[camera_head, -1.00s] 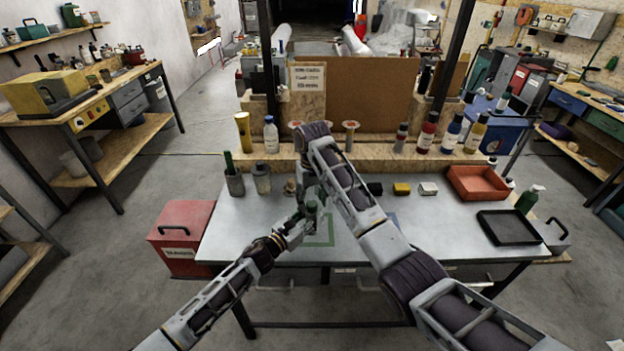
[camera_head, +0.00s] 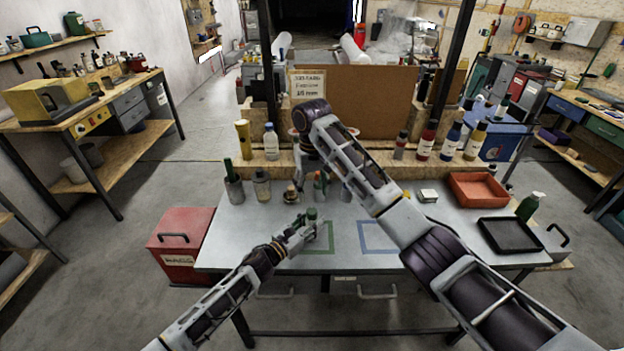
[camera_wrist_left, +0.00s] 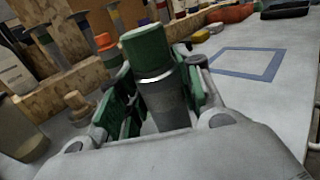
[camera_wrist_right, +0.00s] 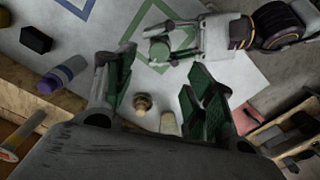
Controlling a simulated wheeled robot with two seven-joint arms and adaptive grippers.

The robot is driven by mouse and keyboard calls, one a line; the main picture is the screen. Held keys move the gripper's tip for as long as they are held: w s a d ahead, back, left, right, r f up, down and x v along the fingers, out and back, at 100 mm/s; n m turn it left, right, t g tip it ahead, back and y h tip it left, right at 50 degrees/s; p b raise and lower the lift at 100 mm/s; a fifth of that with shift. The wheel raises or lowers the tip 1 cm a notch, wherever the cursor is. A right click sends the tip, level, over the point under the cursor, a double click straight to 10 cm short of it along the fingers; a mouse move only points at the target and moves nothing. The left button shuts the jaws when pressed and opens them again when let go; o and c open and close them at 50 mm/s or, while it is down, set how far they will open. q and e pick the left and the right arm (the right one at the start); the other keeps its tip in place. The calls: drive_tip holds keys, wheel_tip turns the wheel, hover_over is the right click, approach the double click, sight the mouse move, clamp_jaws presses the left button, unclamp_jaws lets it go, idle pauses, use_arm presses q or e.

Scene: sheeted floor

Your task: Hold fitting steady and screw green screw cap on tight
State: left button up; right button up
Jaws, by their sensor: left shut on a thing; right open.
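The grey cylindrical fitting (camera_wrist_left: 165,98) stands between the jaws of my left gripper (camera_head: 308,226), which is shut on it above the bench. The green screw cap (camera_wrist_left: 147,48) sits upright on its top, with a shiny rim where they meet; I cannot tell how tight it is. The cap also shows in the head view (camera_head: 312,213) and the right wrist view (camera_wrist_right: 158,50). My right gripper (camera_wrist_right: 160,80) is open and empty, pointing down, apart from the cap. My right arm partly hides it in the head view.
A wooden knob-like piece (camera_wrist_right: 142,102) and a pale cylinder (camera_wrist_right: 168,122) stand near my right gripper. A blue square outline (camera_head: 378,238) marks clear bench on the right. A red tray (camera_head: 480,188) and black tray (camera_head: 508,234) lie farther right.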

drive_tip(key=shift+r, duration=1.65)
use_arm(q)
drive_tip(key=o, duration=1.3)
drive_tip(key=shift+c, duration=0.2)
drive_tip(key=shift+s+a, duration=0.1)
drive_tip(key=shift+s+a, duration=0.3)
drive_tip(key=shift+v, duration=5.4)
